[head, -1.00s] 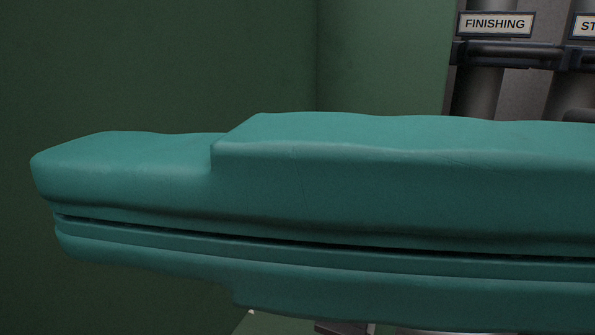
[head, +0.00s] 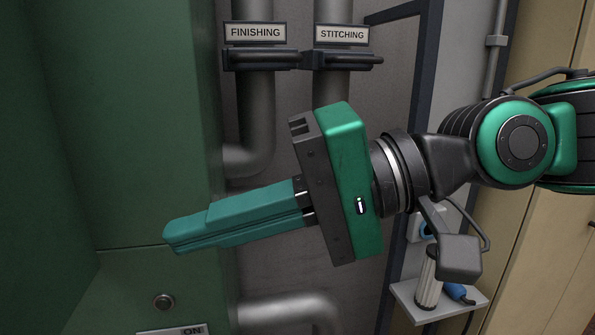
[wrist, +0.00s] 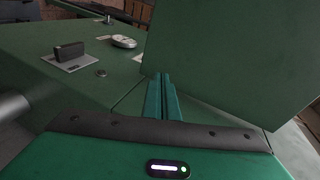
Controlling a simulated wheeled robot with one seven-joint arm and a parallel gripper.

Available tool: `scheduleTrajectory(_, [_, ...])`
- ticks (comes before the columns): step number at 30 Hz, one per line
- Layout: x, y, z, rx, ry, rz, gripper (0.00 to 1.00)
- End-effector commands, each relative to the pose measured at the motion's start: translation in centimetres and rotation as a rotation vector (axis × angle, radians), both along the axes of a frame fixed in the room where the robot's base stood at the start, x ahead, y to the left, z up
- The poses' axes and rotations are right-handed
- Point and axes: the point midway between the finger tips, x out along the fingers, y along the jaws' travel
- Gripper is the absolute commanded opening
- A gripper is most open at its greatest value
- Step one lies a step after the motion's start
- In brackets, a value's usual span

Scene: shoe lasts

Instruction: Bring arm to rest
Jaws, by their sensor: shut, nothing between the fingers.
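My gripper (head: 168,240) shows in the head view at the end of my arm, which reaches in from the right. Its teal fingers point left and slightly down, pressed together with nothing between them. In the wrist view the fingers (wrist: 161,84) also lie side by side, shut and empty, in front of a green machine body. A large green panel (wrist: 225,65) stands just beyond and to the right of the fingertips there. In the head view the fingertips overlap the green cabinet at left; whether they touch it, I cannot tell.
Two pipes carry signs, "FINISHING" (head: 255,33) and "STITCHING" (head: 342,34), with dark handles below. A small shelf (head: 440,303) at lower right holds a pale cylinder and a blue item. A dark block (wrist: 69,51) and a grey oval device (wrist: 123,41) sit on the machine's green top.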

Motion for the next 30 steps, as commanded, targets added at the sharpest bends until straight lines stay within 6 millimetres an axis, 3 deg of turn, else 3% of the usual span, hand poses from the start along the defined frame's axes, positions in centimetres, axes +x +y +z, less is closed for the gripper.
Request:
scheduleTrajectory(1, [2.6,-1.2,-1.7,-0.049,-0.031,-0.065,0.0])
scheduleTrajectory(6, [10.2,-6.9,-7.5,-0.247,-0.118,-0.257,0.0])
scheduleTrajectory(10, [14.4,-12.9,-11.9,-0.415,-0.147,-0.381,0.0])
scheduleTrajectory(15, [17.3,-22.3,-17.1,-0.645,-0.126,-0.514,0.0])
scheduleTrajectory(19, [17.1,-29.9,-20.7,-0.82,-0.062,-0.592,0.0])
scheduleTrajectory(22, [15.4,-35.7,-23.2,-0.948,0.019,-0.636,0.0])
scheduleTrajectory(27, [9.9,-43.9,-26.5,-1.118,0.206,-0.681,0.0])
scheduleTrajectory(30, [6.5,-46.8,-27.6,-1.177,0.312,-0.688,0.0])
